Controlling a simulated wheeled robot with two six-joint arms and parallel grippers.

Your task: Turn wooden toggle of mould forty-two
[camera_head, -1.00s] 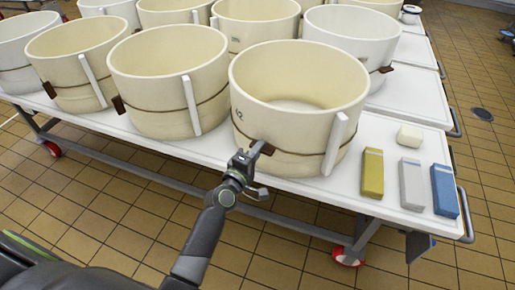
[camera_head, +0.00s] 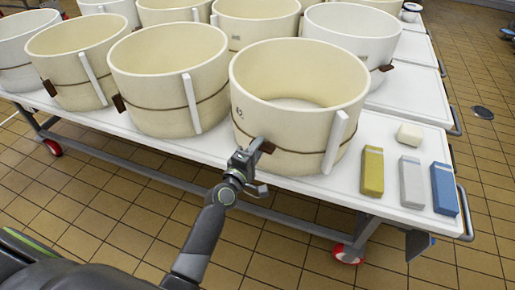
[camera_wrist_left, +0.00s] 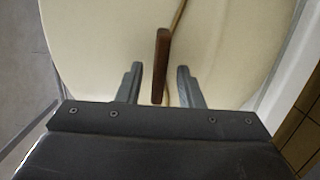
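Mould forty-two (camera_head: 290,105) is a cream round mould with "42" on its side, at the front right of the white table. A cord runs around it. Its brown wooden toggle (camera_head: 266,147) sits at the cord on the near side, and shows upright in the left wrist view (camera_wrist_left: 161,65). My left gripper (camera_head: 251,152) is at the toggle. In the left wrist view its two fingers (camera_wrist_left: 158,85) stand apart on either side of the toggle's lower end, with gaps on both sides. My right gripper is not in view.
Several similar moulds stand close by on the white table (camera_head: 405,125). A pale upright strip (camera_head: 334,142) is on the mould's right.

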